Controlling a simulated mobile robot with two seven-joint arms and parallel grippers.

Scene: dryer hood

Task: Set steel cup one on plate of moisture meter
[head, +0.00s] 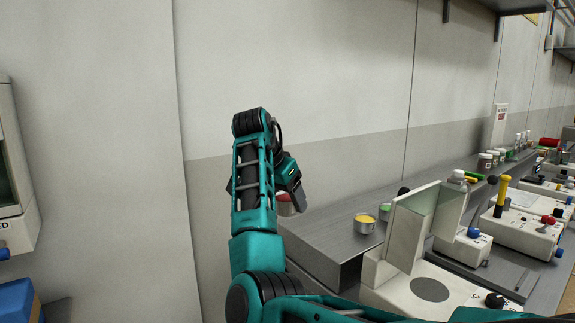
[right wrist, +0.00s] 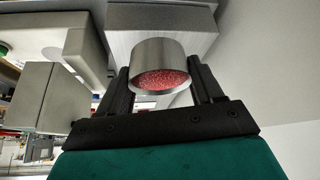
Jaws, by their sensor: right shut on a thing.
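A steel cup with red granules (head: 287,208) is in my right gripper (head: 286,188), beside the left end of the raised metal shelf. In the right wrist view the cup (right wrist: 150,55) sits between the two black fingers (right wrist: 160,75), its red contents visible. I cannot tell from a label whether it is cup one. A pale device with a raised lid, which looks like the moisture meter (head: 385,275), stands at the lower right. Its dark round plate (head: 430,289) is bare. The cup is left of and apart from that plate. My left gripper is out of view.
Steel cups with yellow (head: 364,225) and green (head: 384,213) contents stand on the metal shelf (head: 325,235). The raised lid (head: 423,222) stands between the shelf and other bench devices (head: 520,232). Several jars (head: 490,158) line the far shelf. A wall runs behind.

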